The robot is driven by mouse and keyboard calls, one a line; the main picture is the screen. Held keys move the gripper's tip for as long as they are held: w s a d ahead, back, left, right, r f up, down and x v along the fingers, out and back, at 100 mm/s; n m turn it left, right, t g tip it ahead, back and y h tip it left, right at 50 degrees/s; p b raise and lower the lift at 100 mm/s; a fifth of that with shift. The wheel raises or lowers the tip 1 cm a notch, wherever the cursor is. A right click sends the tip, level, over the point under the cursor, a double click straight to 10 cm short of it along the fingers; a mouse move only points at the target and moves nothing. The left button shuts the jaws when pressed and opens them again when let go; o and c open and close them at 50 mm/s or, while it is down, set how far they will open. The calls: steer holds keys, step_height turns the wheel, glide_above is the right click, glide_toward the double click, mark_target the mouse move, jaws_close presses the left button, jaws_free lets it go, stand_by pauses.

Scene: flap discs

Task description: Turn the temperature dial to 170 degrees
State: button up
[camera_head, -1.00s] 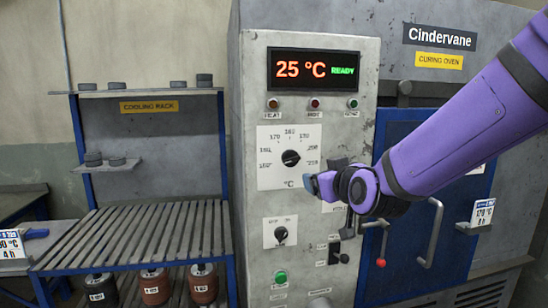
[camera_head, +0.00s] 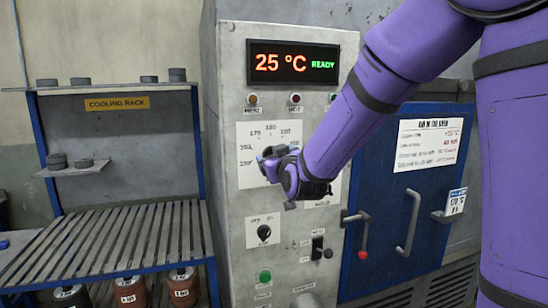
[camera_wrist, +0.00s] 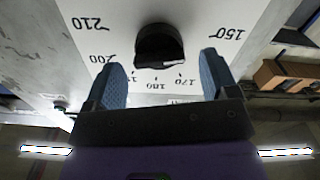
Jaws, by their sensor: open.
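The temperature dial is a black round knob (camera_wrist: 160,43) on a white scale plate (camera_head: 249,140). In the wrist view the scale is upside down, with 150 at right and 210 at left. The knob lies between and just beyond my open blue fingertips, and I see no clear contact. I cannot tell which number its pointer marks. In the head view my gripper (camera_head: 272,163) is in front of the plate and hides the knob. It also shows in the wrist view (camera_wrist: 161,72).
The display (camera_head: 292,63) reads 25 °C READY. Indicator lamps (camera_head: 295,98) sit above the plate. An on-off knob (camera_head: 264,232), black switch (camera_head: 318,246) and green button (camera_head: 265,276) are below. The blue oven door (camera_head: 425,200) is at right, the cooling rack (camera_head: 120,240) at left.

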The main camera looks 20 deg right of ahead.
steer(key=shift+w, duration=0.85)
steer(key=c, duration=0.9)
steer(key=shift+c, duration=0.2)
